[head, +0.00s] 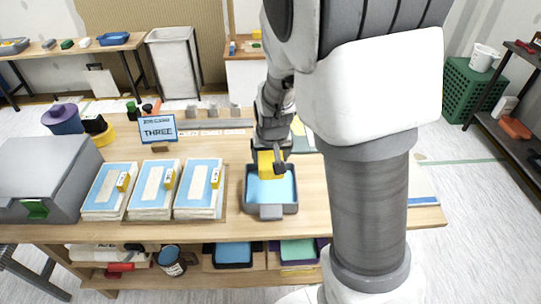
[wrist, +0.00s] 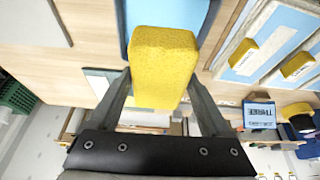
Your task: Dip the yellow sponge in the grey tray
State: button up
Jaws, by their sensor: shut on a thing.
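The yellow sponge (head: 266,163) is held in my gripper (head: 269,152); in the wrist view the sponge (wrist: 163,65) sits between the two fingers of my gripper (wrist: 160,90). The grey tray (head: 284,208) stands on the table and has light blue inside. In the head view the sponge appears over the back left part of the tray. I cannot tell whether the sponge touches the blue inside. In the wrist view only part of the blue area (wrist: 140,12) shows behind the sponge.
Several blue-and-cream stacks (head: 151,190) with small yellow pieces on them lie left of the tray. A grey box-shaped machine (head: 42,170) is at the far left. Bare wood (head: 125,147) shows behind the stacks.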

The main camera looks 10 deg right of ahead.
jog(key=shift+f+b, duration=3.65)
jog(key=shift+f, duration=0.55)
jog(key=shift+f, duration=0.15)
jog(key=shift+f, duration=1.35)
jog(key=shift+r, duration=3.75)
jog(key=shift+r, duration=0.1)
